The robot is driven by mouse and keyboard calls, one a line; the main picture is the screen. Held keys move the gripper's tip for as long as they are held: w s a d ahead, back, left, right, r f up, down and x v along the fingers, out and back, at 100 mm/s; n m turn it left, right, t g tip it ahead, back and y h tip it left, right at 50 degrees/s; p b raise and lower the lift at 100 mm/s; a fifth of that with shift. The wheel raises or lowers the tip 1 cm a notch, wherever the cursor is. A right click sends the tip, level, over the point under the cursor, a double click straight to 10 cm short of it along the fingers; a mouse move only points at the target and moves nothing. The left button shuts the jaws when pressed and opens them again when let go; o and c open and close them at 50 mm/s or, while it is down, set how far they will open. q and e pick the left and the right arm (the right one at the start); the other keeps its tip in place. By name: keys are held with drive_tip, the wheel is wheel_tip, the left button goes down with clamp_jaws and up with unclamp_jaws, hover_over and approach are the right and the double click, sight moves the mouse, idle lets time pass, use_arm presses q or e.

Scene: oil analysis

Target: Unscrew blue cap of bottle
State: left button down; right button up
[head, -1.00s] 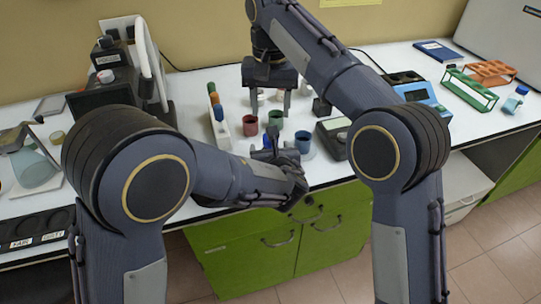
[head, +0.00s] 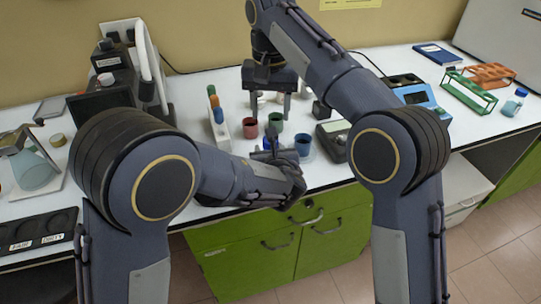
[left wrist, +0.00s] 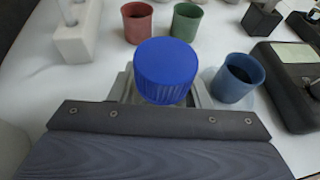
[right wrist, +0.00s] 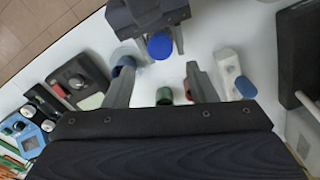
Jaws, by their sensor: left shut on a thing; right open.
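My left gripper (left wrist: 163,92) is shut on a bottle whose round, ribbed blue cap (left wrist: 166,68) faces up towards the left wrist camera. The cap hides most of the bottle, and the grey fingers show on both sides below it. The right wrist view also shows this blue cap (right wrist: 160,46) at the top, beside my left gripper. My right gripper (head: 270,104) is open and empty, pointing down over the back of the table. In the right wrist view its fingers (right wrist: 160,70) are spread, and the cap is beyond their tips, not between them.
Red (left wrist: 137,22), green (left wrist: 186,21) and blue (left wrist: 238,78) cups stand close by. A white rack (head: 218,120) with coloured-topped items is left of them, and a dark scale-like device (head: 334,138) is right. Another blue-capped bottle (head: 514,104) stands far right, near test-tube racks (head: 470,90).

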drive_tip(key=m, duration=0.3)
drive_tip(key=f+m, duration=0.1)
drive_tip(key=m, duration=0.2)
drive_tip(key=shift+f+g, duration=0.2)
drive_tip(key=shift+g, duration=0.1)
drive_tip(key=m, duration=0.6)
drive_tip(key=shift+d+f, duration=0.1)
drive_tip(key=shift+f, duration=0.2)
drive_tip(key=m, duration=0.2)
drive_tip(key=shift+m, duration=0.4)
drive_tip(key=m, duration=0.2)
drive_tip(key=shift+m, duration=0.4)
drive_tip(key=m, duration=0.5)
drive_tip(key=shift+r+m, duration=0.25)
drive_tip(key=shift+m, duration=0.05)
drive_tip(key=m, duration=0.4)
drive_tip(key=shift+r+m, duration=0.3)
drive_tip(key=shift+r, duration=0.05)
drive_tip(key=m, duration=0.3)
drive_tip(key=shift+r, duration=0.35)
drive_tip(key=shift+m, duration=0.3)
drive_tip(key=shift+f, duration=3.95)
